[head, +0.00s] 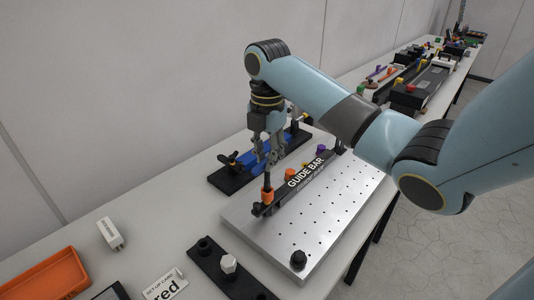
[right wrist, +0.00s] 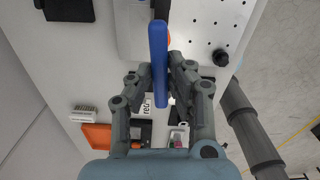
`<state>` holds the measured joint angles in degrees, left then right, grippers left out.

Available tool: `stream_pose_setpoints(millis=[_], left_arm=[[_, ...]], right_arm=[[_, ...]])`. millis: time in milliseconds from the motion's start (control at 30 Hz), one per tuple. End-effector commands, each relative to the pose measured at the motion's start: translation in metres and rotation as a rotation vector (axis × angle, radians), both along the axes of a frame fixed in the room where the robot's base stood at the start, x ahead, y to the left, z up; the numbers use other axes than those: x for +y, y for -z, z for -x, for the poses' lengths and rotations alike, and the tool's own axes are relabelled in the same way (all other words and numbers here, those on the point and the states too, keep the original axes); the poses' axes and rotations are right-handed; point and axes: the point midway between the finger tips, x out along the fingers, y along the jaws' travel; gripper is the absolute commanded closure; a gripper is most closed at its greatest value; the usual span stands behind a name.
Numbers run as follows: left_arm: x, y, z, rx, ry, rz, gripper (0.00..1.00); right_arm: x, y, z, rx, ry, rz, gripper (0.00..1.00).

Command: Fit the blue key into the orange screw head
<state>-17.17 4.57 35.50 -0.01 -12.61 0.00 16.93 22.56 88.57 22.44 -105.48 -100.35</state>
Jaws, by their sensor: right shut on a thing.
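The blue key (right wrist: 158,60) is a long blue bar between the fingertips of my right gripper (right wrist: 160,78) in the right wrist view. In the head view the right gripper (head: 268,152) points down above the near end of the guide bar and is shut on the key. The orange screw head (head: 268,195) sits at that near end, with a dark upright shaft just above it. It partly shows behind the key in the wrist view (right wrist: 168,40). I cannot tell whether the key's tip is inside it. My left gripper is out of view.
The guide bar (head: 305,174) lies on a perforated metal plate (head: 335,205) with a black knob (head: 298,259). A black rack (head: 228,181) stands behind. A black block with a white hex piece (head: 229,264), an orange tray (head: 40,285) and a card (head: 165,287) lie in front.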

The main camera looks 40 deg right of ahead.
Motion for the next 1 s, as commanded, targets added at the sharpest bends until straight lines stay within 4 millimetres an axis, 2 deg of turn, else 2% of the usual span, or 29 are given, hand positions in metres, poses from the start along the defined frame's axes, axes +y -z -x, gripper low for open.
stream_pose_setpoints(millis=[867, 900, 1000], left_arm=[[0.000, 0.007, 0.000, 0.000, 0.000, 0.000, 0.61], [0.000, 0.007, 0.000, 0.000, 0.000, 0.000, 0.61], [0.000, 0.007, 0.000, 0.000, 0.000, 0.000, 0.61]], right_arm=[[0.000, 0.020, 0.000, 0.000, 0.000, 0.001, 1.00], [0.000, 0.019, 0.000, 0.000, 0.000, 0.001, 0.80], [0.000, 0.019, 0.000, 0.000, 0.000, 0.001, 0.66]])
